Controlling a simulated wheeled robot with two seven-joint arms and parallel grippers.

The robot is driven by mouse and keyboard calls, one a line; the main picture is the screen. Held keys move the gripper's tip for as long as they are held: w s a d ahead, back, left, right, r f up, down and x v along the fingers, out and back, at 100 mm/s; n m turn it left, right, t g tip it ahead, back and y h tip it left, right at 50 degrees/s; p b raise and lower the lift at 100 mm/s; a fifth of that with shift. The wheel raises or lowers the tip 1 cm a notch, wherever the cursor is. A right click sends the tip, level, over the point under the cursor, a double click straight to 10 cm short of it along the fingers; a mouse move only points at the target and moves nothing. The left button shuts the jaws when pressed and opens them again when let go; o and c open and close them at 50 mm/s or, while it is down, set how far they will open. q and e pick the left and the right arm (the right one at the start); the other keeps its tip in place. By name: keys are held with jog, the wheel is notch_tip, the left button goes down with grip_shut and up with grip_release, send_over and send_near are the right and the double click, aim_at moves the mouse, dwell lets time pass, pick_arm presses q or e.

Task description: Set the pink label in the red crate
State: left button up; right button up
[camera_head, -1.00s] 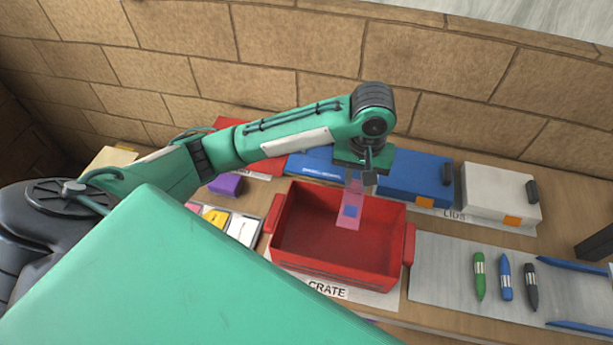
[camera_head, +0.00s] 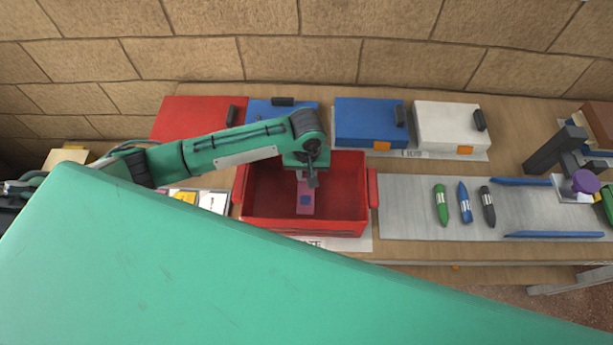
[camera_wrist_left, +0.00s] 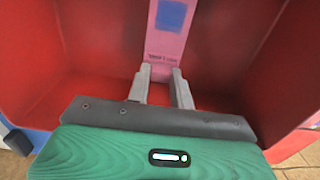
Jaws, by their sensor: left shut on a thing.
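The pink label (camera_head: 305,203) is a flat strip with a blue square on it. It also shows in the left wrist view (camera_wrist_left: 164,45). My left gripper (camera_head: 307,178) is shut on one end of the label. The label hangs down inside the open red crate (camera_head: 346,228). In the left wrist view the crate's red walls (camera_wrist_left: 100,45) surround the fingertips (camera_wrist_left: 162,78) and the label. I cannot tell whether the label touches the crate floor. My right gripper is not in view.
Green, blue and black markers (camera_head: 465,202) lie on a grey mat (camera_head: 405,215) to the right. A dark stand with a purple knob (camera_head: 585,181) is at the far right.

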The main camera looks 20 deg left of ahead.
pick_arm(q)
notch_tip(320, 180, down, 3)
jog(key=shift+r, duration=0.2)
jog(key=shift+f, duration=0.25)
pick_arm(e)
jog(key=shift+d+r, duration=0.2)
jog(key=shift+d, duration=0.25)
pick_arm(q)
jog(key=shift+f, duration=0.1)
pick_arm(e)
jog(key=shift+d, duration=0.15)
pick_arm(q)
jog(key=o, duration=0.9)
jog(key=shift+o, duration=0.2)
notch_tip(320, 180, up, 12)
jog(key=shift+f+b, duration=0.15)
jog(key=shift+b, duration=0.45)
jog(key=shift+r, duration=0.3)
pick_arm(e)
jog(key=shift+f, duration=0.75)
